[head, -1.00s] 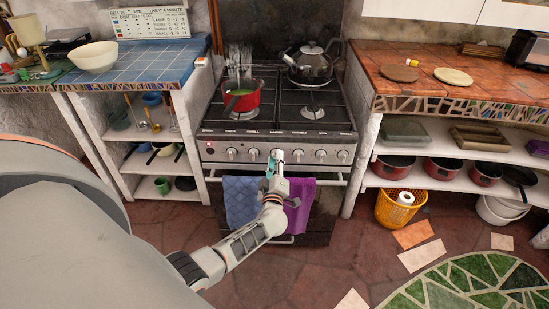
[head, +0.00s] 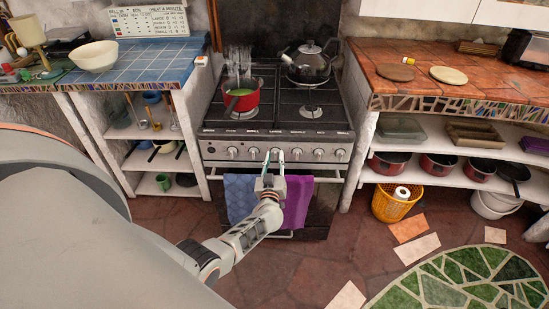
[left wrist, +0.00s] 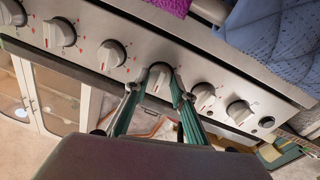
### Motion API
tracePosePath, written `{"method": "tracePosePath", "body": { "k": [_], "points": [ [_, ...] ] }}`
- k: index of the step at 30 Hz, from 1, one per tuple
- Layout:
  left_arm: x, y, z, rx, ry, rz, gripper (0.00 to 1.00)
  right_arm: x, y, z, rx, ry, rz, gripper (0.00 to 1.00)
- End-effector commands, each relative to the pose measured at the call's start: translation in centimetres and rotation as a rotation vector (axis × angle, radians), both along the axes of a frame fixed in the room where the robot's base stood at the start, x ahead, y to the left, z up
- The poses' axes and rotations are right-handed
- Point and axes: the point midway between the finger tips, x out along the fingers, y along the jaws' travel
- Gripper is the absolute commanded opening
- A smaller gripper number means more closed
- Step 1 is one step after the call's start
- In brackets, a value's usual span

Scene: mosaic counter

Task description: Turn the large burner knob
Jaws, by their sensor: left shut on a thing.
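The stove's front panel carries a row of several knobs, with small labels above them. The large burner knob (left wrist: 160,77) is pale grey, third from the left in the head view, under a label that seems to read LARGE. My left gripper (head: 275,154) reaches it from the front. In the left wrist view its two green-grey fingers (left wrist: 156,88) stand on either side of this knob, shut on it. The knob's ridge points roughly toward the gripper there; the fingers hide parts of its sides. My right gripper is not in view.
A blue towel (head: 239,196) and a purple towel (head: 298,202) hang on the oven rail (head: 326,179). Other knobs (left wrist: 110,54) flank the held one closely.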

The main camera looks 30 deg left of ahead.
Motion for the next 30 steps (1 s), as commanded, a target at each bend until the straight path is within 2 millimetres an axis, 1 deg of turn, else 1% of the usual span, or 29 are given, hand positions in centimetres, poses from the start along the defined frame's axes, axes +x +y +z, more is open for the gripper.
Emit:
{"method": "tracePosePath", "body": {
  "k": [16, 17, 18, 19, 26, 30],
  "points": [
    [0.00, -0.02, -0.05, 0.023, 0.015, -0.001, 0.03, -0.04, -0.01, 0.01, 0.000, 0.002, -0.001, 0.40],
    [0.00, -0.02, -0.05, 0.023, 0.015, -0.001, 0.30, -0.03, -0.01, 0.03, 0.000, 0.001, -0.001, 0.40],
    [0.00, -0.02, -0.04, 0.023, 0.015, -0.001, 0.40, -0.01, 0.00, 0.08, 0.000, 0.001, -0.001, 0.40],
    [0.00, -0.02, -0.03, 0.022, 0.015, -0.001, 0.42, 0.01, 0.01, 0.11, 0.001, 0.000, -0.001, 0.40],
    [0.00, 0.01, 0.01, 0.021, 0.013, 0.000, 0.42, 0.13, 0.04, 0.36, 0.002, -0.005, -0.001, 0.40],
    [-0.16, -0.08, -0.04, 0.020, 0.013, 0.000, 0.42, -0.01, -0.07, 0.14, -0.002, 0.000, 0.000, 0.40]
  ]
}}
